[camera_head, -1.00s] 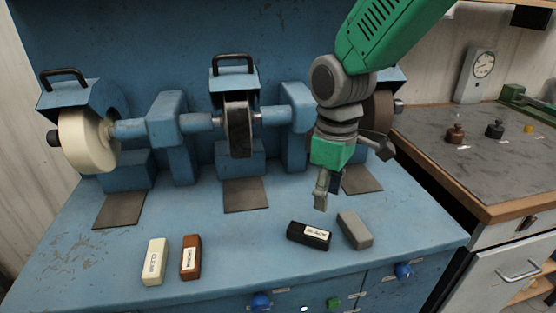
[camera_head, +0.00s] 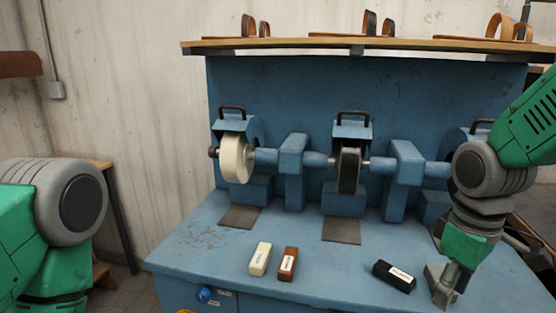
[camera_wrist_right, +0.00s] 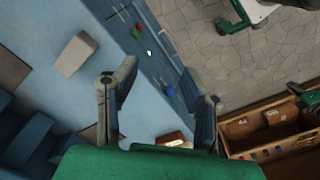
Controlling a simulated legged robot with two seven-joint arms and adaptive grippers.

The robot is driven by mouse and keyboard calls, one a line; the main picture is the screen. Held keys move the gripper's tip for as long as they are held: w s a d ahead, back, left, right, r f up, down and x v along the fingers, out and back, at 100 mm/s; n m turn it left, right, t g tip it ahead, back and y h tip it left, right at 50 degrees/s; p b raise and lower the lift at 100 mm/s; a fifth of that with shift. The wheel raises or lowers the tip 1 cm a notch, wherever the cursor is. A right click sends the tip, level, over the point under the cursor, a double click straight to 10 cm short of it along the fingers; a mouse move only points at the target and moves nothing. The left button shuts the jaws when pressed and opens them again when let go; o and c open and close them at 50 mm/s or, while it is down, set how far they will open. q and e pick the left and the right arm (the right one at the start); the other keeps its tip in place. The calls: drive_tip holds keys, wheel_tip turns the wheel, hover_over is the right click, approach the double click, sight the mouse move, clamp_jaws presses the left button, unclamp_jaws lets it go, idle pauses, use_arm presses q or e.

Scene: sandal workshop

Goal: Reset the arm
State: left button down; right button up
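My right gripper (camera_head: 447,288) hangs over the front right of the blue bench (camera_head: 330,272), just right of a black bar (camera_head: 394,276). In the right wrist view its two fingers (camera_wrist_right: 158,100) are well apart with nothing held between them. A grey block (camera_wrist_right: 75,54) lies on the bench to the left of the fingers there; in the head view the gripper covers most of its spot. My left arm shows at the left edge of the head view, but its gripper is out of the picture.
A white bar (camera_head: 260,259) and a brown bar (camera_head: 288,263) lie at the bench's front. Behind them stand a pale wheel (camera_head: 236,158) and a dark wheel (camera_head: 348,171). A shelf (camera_head: 360,45) with sandals is above. A wooden crate (camera_wrist_right: 275,133) is beyond the bench.

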drive_tip(key=s+f+m, duration=0.1)
drive_tip(key=s+f, duration=0.3)
drive_tip(key=f, duration=0.6)
drive_tip(key=s+f+m, duration=0.2)
drive_tip(key=s+f, duration=0.1)
drive_tip(key=f, duration=0.6)
drive_tip(key=s+f+m, duration=0.2)
drive_tip(key=s+f, duration=1)
drive_tip(key=s, duration=0.3)
drive_tip(key=shift+d+m+t, duration=0.3)
drive_tip(key=shift+d, duration=0.1)
drive_tip(key=shift+w+a+r, duration=0.1)
drive_tip(key=shift+w+a, duration=0.05)
drive_tip(key=shift+a, duration=0.1)
drive_tip(key=shift+d, duration=0.2)
